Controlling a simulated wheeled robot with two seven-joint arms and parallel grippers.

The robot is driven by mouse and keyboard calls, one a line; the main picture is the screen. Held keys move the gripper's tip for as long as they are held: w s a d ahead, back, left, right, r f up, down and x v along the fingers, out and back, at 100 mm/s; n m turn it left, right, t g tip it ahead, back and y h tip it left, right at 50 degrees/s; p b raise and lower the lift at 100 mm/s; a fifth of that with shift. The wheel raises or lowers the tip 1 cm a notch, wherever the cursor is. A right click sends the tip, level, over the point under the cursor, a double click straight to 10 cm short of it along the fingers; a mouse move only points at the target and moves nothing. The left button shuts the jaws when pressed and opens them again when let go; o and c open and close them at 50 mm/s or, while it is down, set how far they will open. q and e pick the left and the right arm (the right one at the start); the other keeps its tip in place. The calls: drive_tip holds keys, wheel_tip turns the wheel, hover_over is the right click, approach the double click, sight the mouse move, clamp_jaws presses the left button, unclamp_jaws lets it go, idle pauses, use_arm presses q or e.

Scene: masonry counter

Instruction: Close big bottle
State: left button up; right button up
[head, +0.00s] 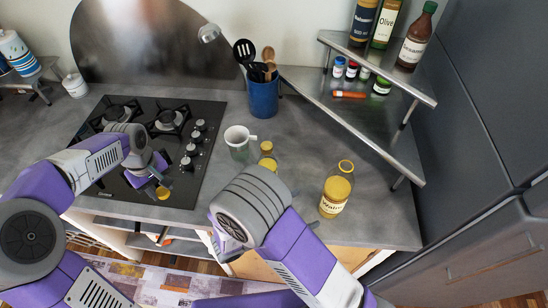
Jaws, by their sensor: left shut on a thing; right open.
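The big bottle (335,191) stands upright on the counter at the right, with a yellow body and a label that seems to start "Waln". Its top shows a yellow ring around an open-looking mouth, with no cap on it. My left gripper (160,184) is over the front edge of the cooktop, well left of the bottle. It is shut on a small yellow cap (163,193).
A metal shelf (365,126) with jars and bottles is at the back right. Counter around the big bottle is clear.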

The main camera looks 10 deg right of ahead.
sight(326, 197)
use_arm(q)
drive_tip(key=shift+w+r, duration=0.15)
drive_tip(key=shift+w, duration=0.1)
drive_tip(key=shift+s, duration=0.1)
use_arm(e)
drive_tip(key=shift+w+r, duration=0.1)
drive_tip(key=shift+w, duration=0.05)
use_arm(q)
drive_tip(key=shift+s, duration=0.2)
drive_tip(key=shift+w, duration=0.1)
use_arm(e)
drive_tip(key=shift+x, duration=3.4)
drive_tip(key=x, duration=0.5)
drive_tip(key=shift+w+f, duration=0.1)
drive_tip(key=shift+f, duration=0.2)
